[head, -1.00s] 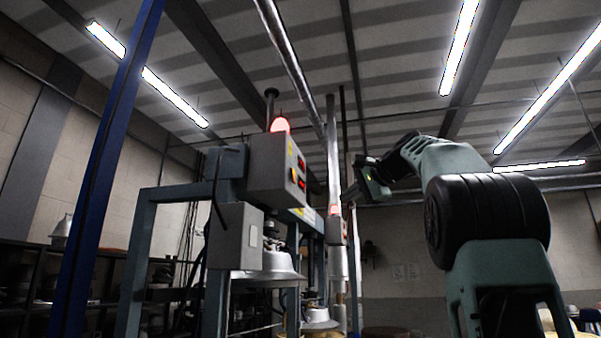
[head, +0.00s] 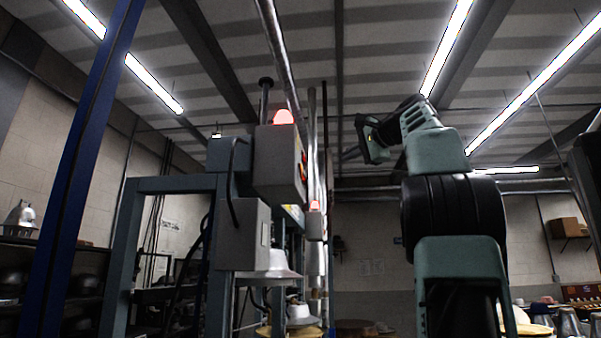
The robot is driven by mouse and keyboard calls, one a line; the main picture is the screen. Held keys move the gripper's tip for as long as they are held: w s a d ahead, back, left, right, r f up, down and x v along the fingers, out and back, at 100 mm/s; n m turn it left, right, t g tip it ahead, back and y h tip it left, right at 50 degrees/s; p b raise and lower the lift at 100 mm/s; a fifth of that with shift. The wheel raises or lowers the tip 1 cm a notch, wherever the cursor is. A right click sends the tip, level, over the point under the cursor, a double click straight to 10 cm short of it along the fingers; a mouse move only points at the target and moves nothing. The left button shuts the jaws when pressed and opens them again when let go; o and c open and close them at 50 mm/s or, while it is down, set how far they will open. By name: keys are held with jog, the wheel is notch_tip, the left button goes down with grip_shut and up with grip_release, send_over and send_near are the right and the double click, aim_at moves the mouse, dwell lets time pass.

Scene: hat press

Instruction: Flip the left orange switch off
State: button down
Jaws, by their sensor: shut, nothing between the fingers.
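The grey control box (head: 278,163) hangs on the press frame left of centre, with a glowing red lamp (head: 283,117) on top. Its front face is turned to the right and shows as a narrow strip. Small orange and red parts (head: 303,168) show on that strip, but I cannot tell the left orange switch from the others. My gripper (head: 347,154) is to the right of the box, apart from it in the picture, with its fingers pointing left. It is shut and empty.
A lower grey box (head: 242,234) sits under the control box on the blue-grey press frame (head: 118,255). A second box with a red lamp (head: 314,206) stands farther back. A blue post (head: 85,165) rises at left. Metal pipes run up behind the boxes.

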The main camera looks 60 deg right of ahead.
dwell(0.3)
jog(key=p, duration=0.5)
send_near(301, 172)
jog(key=w+d, duration=0.2)
jog(key=d, duration=0.3)
jog(key=w, duration=0.1)
jog(key=w+a+f, duration=0.1)
jog(key=w+p, duration=0.1)
jog(key=w, duration=0.1)
jog(key=shift+a+f, duration=0.15)
jog(key=shift+w+a+f+t+b, duration=0.15)
jog(key=shift+w+t+b, duration=0.15)
jog(key=shift+b, duration=0.45)
jog(key=shift+s, duration=0.1)
